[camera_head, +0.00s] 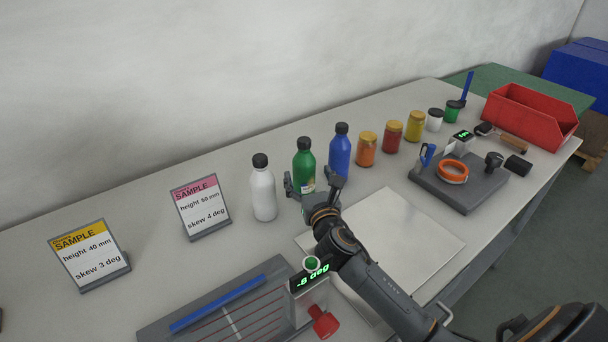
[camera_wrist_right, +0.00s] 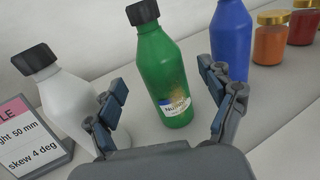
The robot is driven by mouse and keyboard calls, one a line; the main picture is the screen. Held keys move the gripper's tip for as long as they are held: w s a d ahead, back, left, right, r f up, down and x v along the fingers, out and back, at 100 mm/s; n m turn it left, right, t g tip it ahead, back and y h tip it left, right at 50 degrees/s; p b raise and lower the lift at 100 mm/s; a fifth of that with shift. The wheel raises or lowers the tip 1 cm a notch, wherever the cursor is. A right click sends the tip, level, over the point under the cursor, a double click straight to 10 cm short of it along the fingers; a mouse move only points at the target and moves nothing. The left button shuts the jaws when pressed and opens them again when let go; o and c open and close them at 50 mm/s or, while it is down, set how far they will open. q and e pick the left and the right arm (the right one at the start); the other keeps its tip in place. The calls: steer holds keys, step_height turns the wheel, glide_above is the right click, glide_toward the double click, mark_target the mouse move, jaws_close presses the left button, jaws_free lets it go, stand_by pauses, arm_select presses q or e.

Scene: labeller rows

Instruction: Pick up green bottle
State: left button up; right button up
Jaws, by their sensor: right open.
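The green bottle (camera_head: 304,165) with a black cap stands upright on the table, between a white bottle (camera_head: 263,192) and a blue bottle (camera_head: 340,152). My right gripper (camera_head: 312,188) is at the green bottle's near side and covers its lower part in the head view. In the right wrist view the green bottle (camera_wrist_right: 165,75) stands between the open fingers of the gripper (camera_wrist_right: 168,105), with a gap visible on both sides. The left finger overlaps the white bottle (camera_wrist_right: 68,100), and the right finger is in front of the blue bottle (camera_wrist_right: 231,45). My left gripper is not in view.
Orange (camera_head: 366,149), red (camera_head: 391,137) and yellow jars (camera_head: 415,126) continue the row to the right. Two sample signs (camera_head: 200,206) (camera_head: 89,255) stand left. A grey device with a green display (camera_head: 310,275) lies in front. A red bin (camera_head: 528,120) is far right.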

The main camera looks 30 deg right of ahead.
steer(key=x, duration=0.5)
steer(key=shift+w, duration=0.2)
steer(key=c, duration=1.2)
